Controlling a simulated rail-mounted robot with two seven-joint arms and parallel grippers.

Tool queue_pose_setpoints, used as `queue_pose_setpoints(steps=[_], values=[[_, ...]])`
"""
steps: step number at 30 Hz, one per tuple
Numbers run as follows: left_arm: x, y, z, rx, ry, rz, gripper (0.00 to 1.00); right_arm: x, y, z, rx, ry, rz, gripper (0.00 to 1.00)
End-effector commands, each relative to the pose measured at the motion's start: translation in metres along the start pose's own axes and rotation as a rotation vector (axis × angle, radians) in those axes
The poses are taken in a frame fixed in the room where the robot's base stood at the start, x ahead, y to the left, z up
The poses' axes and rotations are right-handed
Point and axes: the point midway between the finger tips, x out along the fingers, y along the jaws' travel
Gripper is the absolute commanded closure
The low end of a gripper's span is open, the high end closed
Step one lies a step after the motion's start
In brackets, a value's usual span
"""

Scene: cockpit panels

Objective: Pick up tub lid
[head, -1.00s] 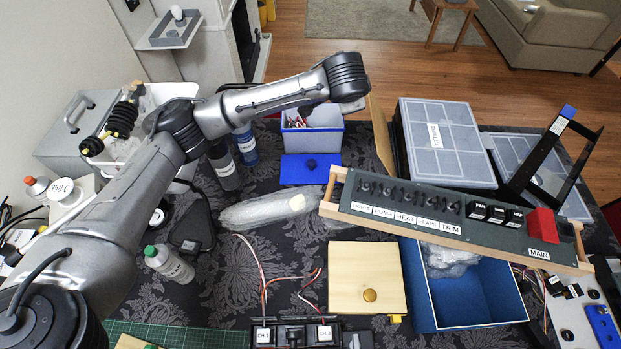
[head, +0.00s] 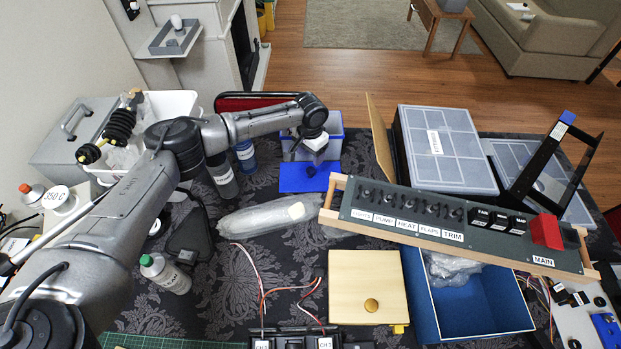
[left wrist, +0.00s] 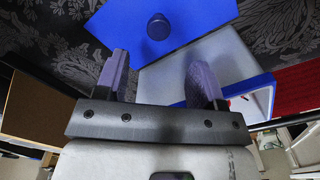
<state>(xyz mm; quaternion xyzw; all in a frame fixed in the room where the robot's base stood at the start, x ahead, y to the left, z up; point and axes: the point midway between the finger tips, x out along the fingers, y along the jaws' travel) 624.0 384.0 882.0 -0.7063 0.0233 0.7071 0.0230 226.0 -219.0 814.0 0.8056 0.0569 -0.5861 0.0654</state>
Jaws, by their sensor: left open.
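The tub lid (head: 290,178) is a flat blue panel with a dark round knob (head: 311,170), lying on the dark patterned cloth in front of the blue and grey tub (head: 334,148). My left gripper (head: 300,151) is over the lid's far side, close to the tub, and its fingers are hard to make out in the head view. In the left wrist view the gripper (left wrist: 160,76) is open with nothing between its fingers. There the lid (left wrist: 205,18) and its knob (left wrist: 158,27) lie beyond the fingertips, apart from them. My right gripper is not in view.
Bottles (head: 221,176) stand left of the lid. A bubble-wrapped bundle (head: 262,218) lies in front of it. The long switch panel (head: 405,212) and an upright cardboard flap (head: 380,140) are to the right. A wooden board with a knob (head: 368,287) lies nearer.

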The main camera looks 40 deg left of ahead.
Motion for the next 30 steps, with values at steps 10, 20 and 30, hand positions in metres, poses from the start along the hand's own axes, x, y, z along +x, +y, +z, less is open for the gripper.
queue_pose_setpoints(steps=[10, 20, 30], values=[[0.027, 0.000, 0.000, 0.001, 0.001, 0.000, 0.37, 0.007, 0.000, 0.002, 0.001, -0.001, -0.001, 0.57], [0.066, 0.002, 0.000, 0.000, 0.000, -0.001, 0.37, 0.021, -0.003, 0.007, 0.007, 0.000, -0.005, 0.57], [0.078, 0.002, 0.000, 0.001, 0.001, -0.001, 0.37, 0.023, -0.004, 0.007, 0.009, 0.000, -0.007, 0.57]])
